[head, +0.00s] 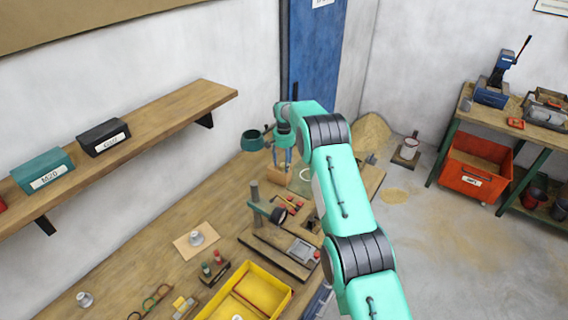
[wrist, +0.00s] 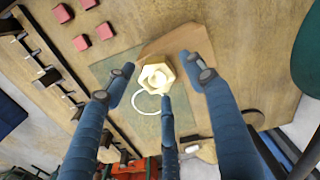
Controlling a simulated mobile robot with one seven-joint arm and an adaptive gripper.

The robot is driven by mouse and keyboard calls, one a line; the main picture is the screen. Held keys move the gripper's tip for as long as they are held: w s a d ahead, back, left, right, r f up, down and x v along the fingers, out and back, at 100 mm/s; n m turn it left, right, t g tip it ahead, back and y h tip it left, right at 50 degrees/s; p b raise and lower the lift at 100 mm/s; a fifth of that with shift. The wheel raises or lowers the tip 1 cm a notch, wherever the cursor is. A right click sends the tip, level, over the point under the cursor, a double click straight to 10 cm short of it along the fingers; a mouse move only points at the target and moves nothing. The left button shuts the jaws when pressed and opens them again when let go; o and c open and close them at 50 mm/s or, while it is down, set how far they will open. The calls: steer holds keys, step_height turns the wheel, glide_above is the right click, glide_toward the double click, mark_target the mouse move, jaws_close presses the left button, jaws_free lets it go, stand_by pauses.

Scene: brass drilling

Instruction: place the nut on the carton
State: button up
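The nut (wrist: 155,77) is a pale brass hexagon in the wrist view, seen from above between my fingertips. A brown carton (wrist: 179,43) shows behind and to the right of it; the nut overlaps its left part in the picture. I cannot tell whether the nut touches the carton. My gripper (wrist: 157,72) has three blue fingers spread around the nut, with gaps at the left and right fingers. In the head view my gripper (head: 286,156) is low over the bench's far end, just above the tan carton (head: 276,177); the nut is not clear there.
A white ring (wrist: 134,106) and a green mat (wrist: 112,68) lie beside the carton. Red blocks (wrist: 81,43) lie at upper left in the wrist view.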

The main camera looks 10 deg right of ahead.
mark_target(284, 164)
steer(key=shift+r, duration=0.1)
step_height(284, 164, up, 12)
steer(key=shift+b, duration=0.45)
stand_by(0.4)
steer(key=shift+r, duration=0.1)
stand_by(0.6)
